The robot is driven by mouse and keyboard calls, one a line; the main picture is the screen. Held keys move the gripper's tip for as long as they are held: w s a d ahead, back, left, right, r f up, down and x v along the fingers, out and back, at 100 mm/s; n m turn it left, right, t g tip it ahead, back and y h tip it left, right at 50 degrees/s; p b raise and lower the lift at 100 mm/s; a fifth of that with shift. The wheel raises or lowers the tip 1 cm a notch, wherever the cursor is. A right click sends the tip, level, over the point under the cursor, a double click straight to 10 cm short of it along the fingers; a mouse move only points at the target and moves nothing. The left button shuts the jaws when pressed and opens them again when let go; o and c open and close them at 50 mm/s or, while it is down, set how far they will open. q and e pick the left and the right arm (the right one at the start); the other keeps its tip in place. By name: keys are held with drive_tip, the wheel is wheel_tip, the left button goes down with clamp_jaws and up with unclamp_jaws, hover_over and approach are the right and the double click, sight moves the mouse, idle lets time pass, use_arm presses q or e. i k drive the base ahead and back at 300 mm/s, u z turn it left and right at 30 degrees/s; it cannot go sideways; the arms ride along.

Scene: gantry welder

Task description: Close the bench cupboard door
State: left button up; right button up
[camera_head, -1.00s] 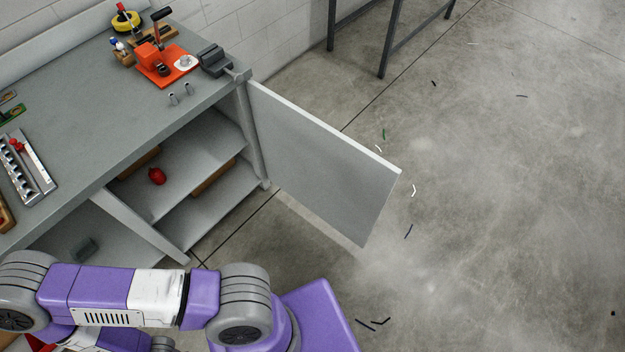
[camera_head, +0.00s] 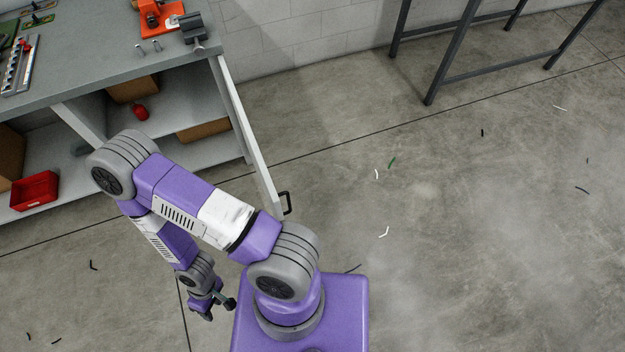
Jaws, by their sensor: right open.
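The bench cupboard door (camera_head: 247,140) is a pale panel standing open, hinged at the right end of the bench (camera_head: 100,70). I see it almost edge-on, reaching toward me from the bench. A black bar handle (camera_head: 287,203) shows on its right side near the free end. My right gripper (camera_head: 218,310) is open and empty below the cupboard opening. It is left of the door's free end and apart from it. My purple arm passes close to the door's lower end in the picture and covers part of the cupboard front. My left gripper is out of view.
Inside the cupboard are a red bin (camera_head: 35,190), a red object (camera_head: 140,112) and brown boxes (camera_head: 203,130). A vise (camera_head: 192,28) sits on the bench corner. A dark metal frame (camera_head: 440,70) stands at the back. The floor to the right is clear except for small scraps.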

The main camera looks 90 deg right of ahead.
sight(272, 197)
drive_tip(key=k, duration=1)
drive_tip(key=z, duration=1.7)
